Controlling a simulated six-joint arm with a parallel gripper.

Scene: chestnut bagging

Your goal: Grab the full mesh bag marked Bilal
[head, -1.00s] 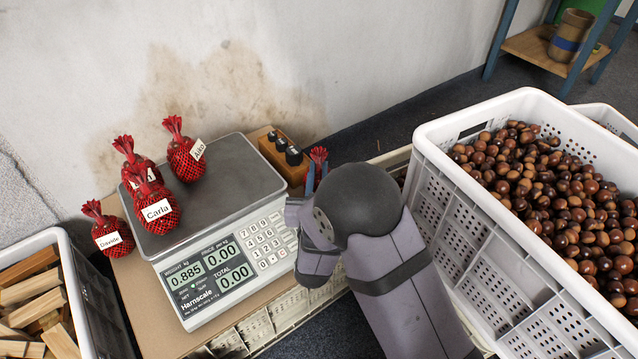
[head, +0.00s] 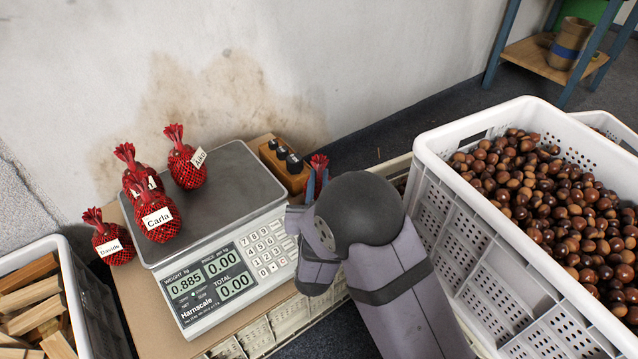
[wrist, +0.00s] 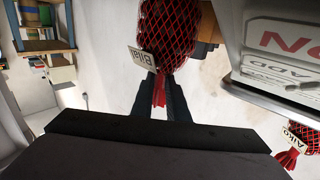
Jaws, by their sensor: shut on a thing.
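The full red mesh bag marked Bilal (wrist: 168,35) fills the top of the wrist view, its white tag (wrist: 141,58) turned on its side. My gripper (wrist: 160,90) is shut on the gathered red neck of this bag. In the head view my gripper (head: 313,185) is just right of the scale, with only the bag's red tuft (head: 319,161) showing above the fingers. The rest of the bag is hidden behind my arm there.
A scale (head: 230,185) reading 0.885 carries several red bags, including Carla (head: 156,218) and Aiko (head: 186,164). Davide (head: 112,245) sits left of it. A wooden block with dark tops (head: 285,168) stands behind. A white chestnut crate (head: 470,215) is right, a wood crate (head: 85,300) left.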

